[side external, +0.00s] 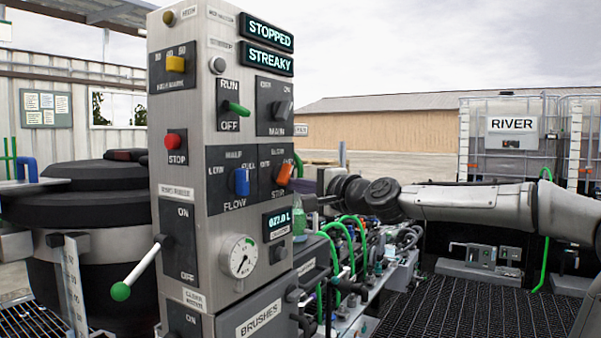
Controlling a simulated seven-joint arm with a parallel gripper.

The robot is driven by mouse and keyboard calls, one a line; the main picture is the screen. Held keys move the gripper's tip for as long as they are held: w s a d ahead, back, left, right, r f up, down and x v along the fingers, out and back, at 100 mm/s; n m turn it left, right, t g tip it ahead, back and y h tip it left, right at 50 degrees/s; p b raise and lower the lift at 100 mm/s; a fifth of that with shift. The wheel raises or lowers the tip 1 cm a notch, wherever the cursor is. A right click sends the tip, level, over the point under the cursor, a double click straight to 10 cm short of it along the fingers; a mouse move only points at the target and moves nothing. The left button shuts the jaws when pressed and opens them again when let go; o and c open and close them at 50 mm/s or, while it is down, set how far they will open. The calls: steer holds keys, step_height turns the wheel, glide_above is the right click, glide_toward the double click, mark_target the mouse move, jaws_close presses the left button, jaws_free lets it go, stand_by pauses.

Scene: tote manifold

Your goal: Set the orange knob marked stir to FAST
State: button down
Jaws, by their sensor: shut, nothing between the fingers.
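The orange knob (285,174) sits on a dark plate marked STIR, on the right-hand face of the grey control column (215,290). It is tilted, with its upper end leaning right. The small position words around it are too blurred to read for certain. My gripper (313,203) is just right of the column, a little below and to the right of the orange knob.
Green hoses (345,240) and pipework lie below my arm. Displays (268,45) read STOPPED and STREAKY.

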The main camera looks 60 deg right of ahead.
steer(key=shift+a, duration=0.55)
steer(key=shift+a+r, duration=0.1)
steer(key=shift+r, duration=0.15)
stand_by(0.6)
steer(key=shift+f, duration=0.1)
steer(key=shift+d+f, duration=0.65)
steer(key=shift+f, duration=0.35)
steer(key=shift+d+f, duration=0.65)
steer(key=shift+f, duration=0.3)
steer(key=s+a+r, duration=0.1)
steer(key=s+r, duration=0.2)
steer(key=s, duration=0.6)
steer(key=shift+s+a, duration=0.2)
steer(key=shift+a, duration=0.15)
steer(key=shift+f, duration=0.1)
